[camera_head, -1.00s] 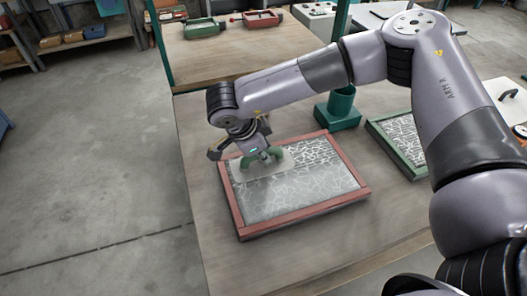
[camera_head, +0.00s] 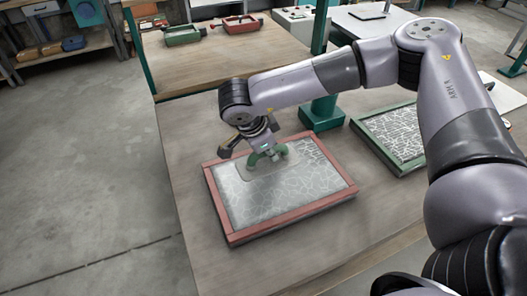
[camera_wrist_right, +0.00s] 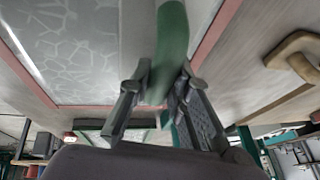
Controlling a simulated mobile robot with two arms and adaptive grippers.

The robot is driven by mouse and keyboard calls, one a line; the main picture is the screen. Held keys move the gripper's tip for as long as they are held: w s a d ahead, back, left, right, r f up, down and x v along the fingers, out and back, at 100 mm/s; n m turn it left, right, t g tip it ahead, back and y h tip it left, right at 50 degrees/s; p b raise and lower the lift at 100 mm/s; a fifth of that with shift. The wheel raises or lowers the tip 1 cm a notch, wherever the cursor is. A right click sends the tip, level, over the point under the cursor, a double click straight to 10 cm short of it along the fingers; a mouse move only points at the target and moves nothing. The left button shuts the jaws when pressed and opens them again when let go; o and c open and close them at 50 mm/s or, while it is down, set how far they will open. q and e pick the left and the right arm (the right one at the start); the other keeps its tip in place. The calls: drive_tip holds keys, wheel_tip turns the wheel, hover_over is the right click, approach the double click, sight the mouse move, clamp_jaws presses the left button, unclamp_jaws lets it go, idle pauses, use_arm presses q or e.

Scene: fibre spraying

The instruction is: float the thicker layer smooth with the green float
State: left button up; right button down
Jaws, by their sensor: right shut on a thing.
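A red-framed panel (camera_head: 290,217) lies on the workbench, filled with a grey layer (camera_head: 248,207) that shows pale crack-like lines. The layer also shows in the right wrist view (camera_wrist_right: 85,75). My right gripper (camera_head: 262,150) is over the upper middle of the panel. It is shut on the green handle of the float (camera_head: 280,150). The handle (camera_wrist_right: 172,45) also runs between the fingers in the right wrist view. The float's pale plate (camera_head: 262,183) appears to lie flat on the layer. My left gripper is not in view.
A green-framed panel (camera_head: 402,167) with a cracked pattern lies to the right. A green post (camera_head: 322,112) stands behind the red frame. Red and green clamps (camera_head: 240,24) rest on the back bench. A wooden handle (camera_wrist_right: 298,55) shows in the wrist view.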

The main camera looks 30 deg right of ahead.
sight(249, 157)
drive_tip(key=shift+s+d+b, duration=0.2)
drive_tip(key=shift+d+b, duration=0.15)
drive_tip(key=shift+d, duration=2.65)
drive_tip(key=shift+w+a+b, duration=0.15)
drive_tip(key=shift+a+b, duration=0.35)
drive_tip(key=shift+a, duration=1.4)
drive_tip(key=shift+a+f+b, duration=0.1)
drive_tip(key=shift+a+b, duration=0.2)
drive_tip(key=shift+a, duration=0.45)
drive_tip(key=shift+w+a+b, duration=0.1)
drive_tip(key=shift+a+b, duration=0.2)
drive_tip(key=shift+a, duration=0.95)
drive_tip(key=shift+w+a+b, duration=0.1)
drive_tip(key=shift+a+b, duration=0.55)
drive_tip(key=shift+a, duration=1.25)
drive_tip(key=shift+r+p, duration=1.55)
drive_tip(key=shift+r, duration=2.1)
